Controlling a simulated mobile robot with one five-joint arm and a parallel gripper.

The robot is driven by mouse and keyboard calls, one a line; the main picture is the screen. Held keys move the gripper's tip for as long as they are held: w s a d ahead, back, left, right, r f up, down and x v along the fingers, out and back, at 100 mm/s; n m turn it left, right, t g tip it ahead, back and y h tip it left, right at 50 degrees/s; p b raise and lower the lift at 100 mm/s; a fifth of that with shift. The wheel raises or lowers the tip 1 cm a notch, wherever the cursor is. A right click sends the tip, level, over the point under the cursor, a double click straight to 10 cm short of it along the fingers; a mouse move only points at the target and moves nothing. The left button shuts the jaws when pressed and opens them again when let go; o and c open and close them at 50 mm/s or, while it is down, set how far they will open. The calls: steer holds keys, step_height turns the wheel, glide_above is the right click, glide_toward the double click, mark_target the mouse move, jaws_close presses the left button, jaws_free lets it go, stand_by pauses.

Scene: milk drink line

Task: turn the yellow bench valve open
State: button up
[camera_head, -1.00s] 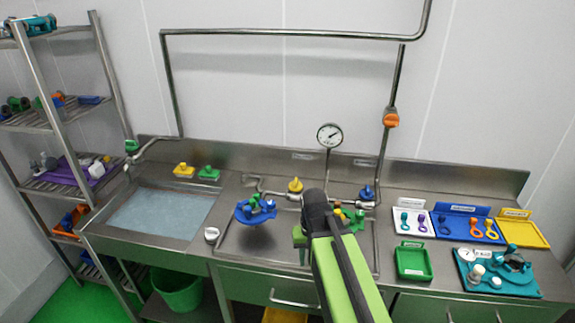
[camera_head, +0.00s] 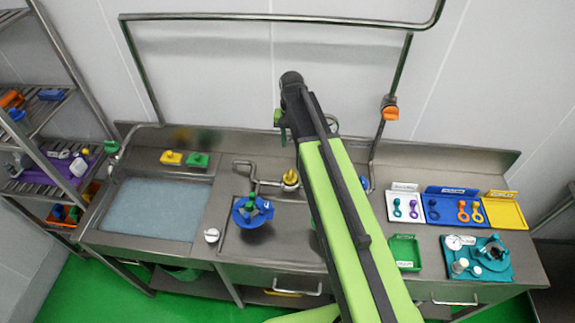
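The yellow bench valve (camera_head: 290,178) sits on the pipe at the back of the steel bench, just left of my arm. Its knob shows as a small yellow top on a metal body; how far it is turned cannot be made out. My green and black arm reaches up across the middle of the view. My gripper (camera_head: 281,118) is at its far end, above and behind the valve in the picture and apart from it. Its fingers are small and partly hidden by the wrist, so its opening cannot be judged.
A blue holder (camera_head: 252,212) with coloured parts stands left of my arm. A water basin (camera_head: 155,208) lies further left. An orange valve (camera_head: 390,110) is on the upright pipe at right. Trays, including a green one (camera_head: 405,252), cover the right bench.

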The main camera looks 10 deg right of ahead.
mark_target(290, 173)
step_height(290, 173, down, 18)
steer(key=b, duration=1.7)
steer(key=shift+r, duration=0.3)
steer(key=shift+c, duration=0.3)
jaws_close()
steer(key=shift+a, duration=0.1)
